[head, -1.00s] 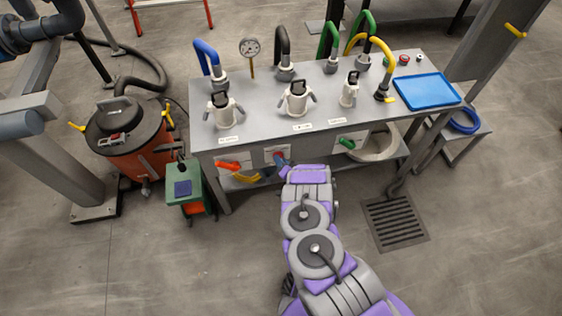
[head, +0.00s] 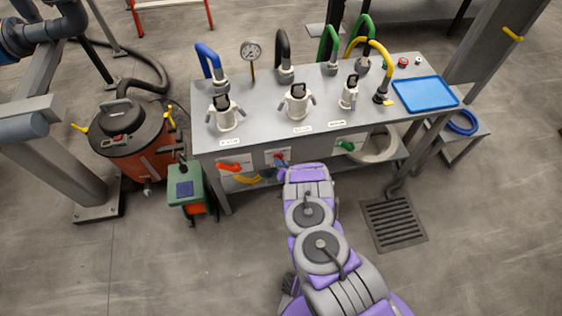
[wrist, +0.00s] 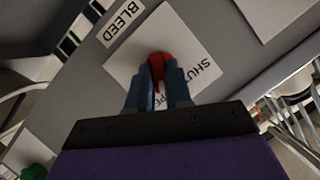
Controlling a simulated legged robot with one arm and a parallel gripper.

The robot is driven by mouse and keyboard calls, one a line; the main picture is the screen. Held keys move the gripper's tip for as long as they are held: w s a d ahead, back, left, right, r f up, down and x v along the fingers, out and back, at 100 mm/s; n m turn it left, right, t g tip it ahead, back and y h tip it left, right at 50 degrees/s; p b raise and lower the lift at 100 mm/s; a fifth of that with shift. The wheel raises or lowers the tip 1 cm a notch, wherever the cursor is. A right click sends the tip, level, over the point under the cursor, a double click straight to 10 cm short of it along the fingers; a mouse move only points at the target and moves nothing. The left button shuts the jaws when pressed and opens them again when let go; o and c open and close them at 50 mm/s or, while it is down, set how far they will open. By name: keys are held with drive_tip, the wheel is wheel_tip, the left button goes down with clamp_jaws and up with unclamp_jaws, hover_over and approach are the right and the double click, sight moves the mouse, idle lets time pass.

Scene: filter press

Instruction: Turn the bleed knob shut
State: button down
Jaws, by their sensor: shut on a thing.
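The bleed knob (wrist: 157,62) is red and sits on a white plate (wrist: 135,50) on the bench front, marked "SHUT" with a second word partly hidden. A label reading "BLEED" (wrist: 123,20) is beside the plate in the wrist view. My gripper (wrist: 157,80) has its two blue fingers closed on either side of the knob. In the head view the knob (head: 279,157) shows as a small red spot at the middle of the bench front, with my arm reaching up to it. The knob's exact pointing direction is largely hidden by the fingers.
A red handle (head: 229,167) is left of the knob on the bench front, and a green handle (head: 345,146) is to the right. A green box (head: 186,190) stands at the bench's left leg. A floor grate (head: 393,222) lies at right.

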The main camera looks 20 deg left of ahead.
drive_tip(key=shift+s+a+f+n+t+h, duration=0.15)
drive_tip(key=shift+n+t+h, duration=0.7)
drive_tip(key=shift+n, duration=0.9)
drive_tip(key=shift+s+a+n+t+h, duration=0.15)
drive_tip(key=shift+n+t+h, duration=0.35)
drive_tip(key=shift+n+h, duration=0.95)
drive_tip(key=shift+s+a+f+n+t+h, duration=0.15)
drive_tip(key=shift+n+t+h, duration=0.55)
drive_tip(key=shift+n, duration=1.3)
drive_tip(key=shift+w+r, duration=0.1)
drive_tip(key=shift+r, duration=0.05)
drive_tip(key=shift+a, duration=0.1)
drive_tip(key=c, duration=1)
unclamp_jaws()
drive_tip(key=shift+c, duration=0.2)
drive_tip(key=p+v, duration=0.3)
drive_tip(key=v, duration=1.4)
